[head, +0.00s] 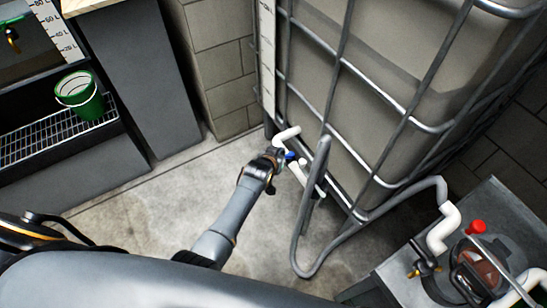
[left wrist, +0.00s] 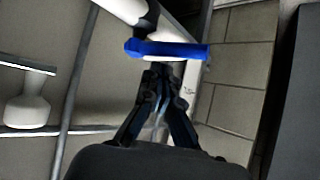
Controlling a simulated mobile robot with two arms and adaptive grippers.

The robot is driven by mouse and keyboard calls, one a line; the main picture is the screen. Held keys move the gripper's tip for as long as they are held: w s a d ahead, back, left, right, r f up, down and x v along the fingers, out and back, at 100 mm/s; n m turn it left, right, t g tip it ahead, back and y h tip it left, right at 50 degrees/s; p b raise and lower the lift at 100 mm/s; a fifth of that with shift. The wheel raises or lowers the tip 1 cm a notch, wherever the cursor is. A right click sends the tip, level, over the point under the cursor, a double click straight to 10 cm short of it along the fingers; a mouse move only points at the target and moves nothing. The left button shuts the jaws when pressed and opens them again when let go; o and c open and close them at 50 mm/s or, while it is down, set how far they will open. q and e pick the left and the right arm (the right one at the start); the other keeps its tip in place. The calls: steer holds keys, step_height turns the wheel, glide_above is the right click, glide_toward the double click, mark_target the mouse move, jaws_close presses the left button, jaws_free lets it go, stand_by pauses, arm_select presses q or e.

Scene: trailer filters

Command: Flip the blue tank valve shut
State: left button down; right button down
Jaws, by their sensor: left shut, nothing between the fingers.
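The blue tank valve handle (head: 291,155) shows as a small blue spot on the white pipework low at the front of the caged tank. In the left wrist view the blue handle (left wrist: 168,49) is a flat lever lying crosswise in front of a white pipe (left wrist: 122,8). My left gripper (head: 275,154) is shut and empty, right beside the valve. In the left wrist view its fingertips (left wrist: 160,72) are together just below the lever's middle; I cannot tell whether they touch it. My right gripper is not in view.
The large tank in its metal cage (head: 375,90) fills the upper right. A grey hose (head: 306,215) loops down beside the valve. A green bucket (head: 85,103) stands on a grated shelf at left. A pump unit (head: 475,275) is at lower right. Concrete floor is clear left of my arm.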

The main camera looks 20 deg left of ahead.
arm_select(q)
steer(key=v, duration=1)
steer(key=shift+s+r, duration=0.2)
steer(key=shift+s, duration=0.05)
